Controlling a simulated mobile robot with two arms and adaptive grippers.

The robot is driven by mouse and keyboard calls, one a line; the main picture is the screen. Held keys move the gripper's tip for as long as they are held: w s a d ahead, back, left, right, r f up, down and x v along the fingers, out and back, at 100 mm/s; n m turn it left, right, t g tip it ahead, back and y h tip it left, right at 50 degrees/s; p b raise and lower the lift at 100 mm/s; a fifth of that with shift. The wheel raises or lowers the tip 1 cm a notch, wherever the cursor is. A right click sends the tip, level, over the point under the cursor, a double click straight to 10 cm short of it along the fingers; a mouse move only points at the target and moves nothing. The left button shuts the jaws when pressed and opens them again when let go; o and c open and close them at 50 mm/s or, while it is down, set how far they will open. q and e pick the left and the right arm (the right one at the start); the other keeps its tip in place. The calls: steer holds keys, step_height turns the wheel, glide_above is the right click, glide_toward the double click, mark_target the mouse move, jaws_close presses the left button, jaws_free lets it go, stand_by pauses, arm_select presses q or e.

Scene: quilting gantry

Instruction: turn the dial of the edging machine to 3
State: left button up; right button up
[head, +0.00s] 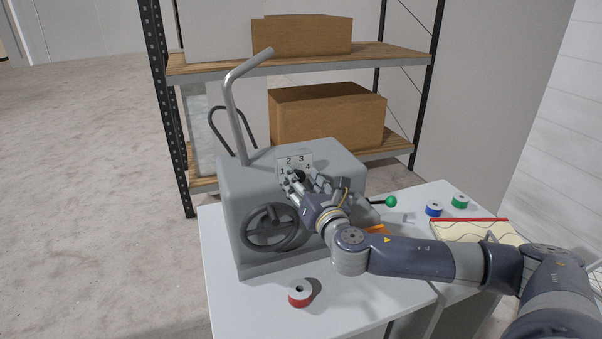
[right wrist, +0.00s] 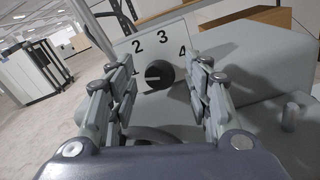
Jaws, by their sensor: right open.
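The edging machine (head: 245,190) is a grey box on the white table, with a handwheel (head: 272,228) on its front. Its white plate (head: 293,160) carries the numbers 1 to 4 in an arc. The black dial (right wrist: 158,74) sits below the numbers; in the right wrist view a pale mark on it points left, toward the 1 side. In the head view the dial (head: 299,175) is partly covered by my right gripper. My right gripper (head: 295,182) is open, its fingers (right wrist: 165,88) on either side of the dial, apart from it. My left gripper is not in view.
A green-knobbed lever (head: 390,201) sticks out at the machine's right. A red spool (head: 300,292) stands at the table front; blue (head: 434,209) and green (head: 459,202) spools stand at the right. A bent grey bar (head: 236,110) rises from the machine. Shelves with cardboard boxes (head: 327,115) stand behind.

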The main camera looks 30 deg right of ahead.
steer(key=shift+w+d, duration=0.15)
steer(key=shift+w, duration=0.45)
steer(key=shift+c, duration=0.2)
steer(key=c, duration=1)
steer(key=m+b, duration=0.2)
steer(key=m, duration=0.2)
steer(key=shift+f, duration=0.15)
steer(key=m+b, duration=0.1)
steer(key=m, duration=0.3)
steer(key=shift+d+b, duration=0.1)
steer(key=shift+b, duration=0.3)
steer(key=m+b, duration=0.1)
steer(key=m, duration=1)
steer(key=shift+m, duration=0.4)
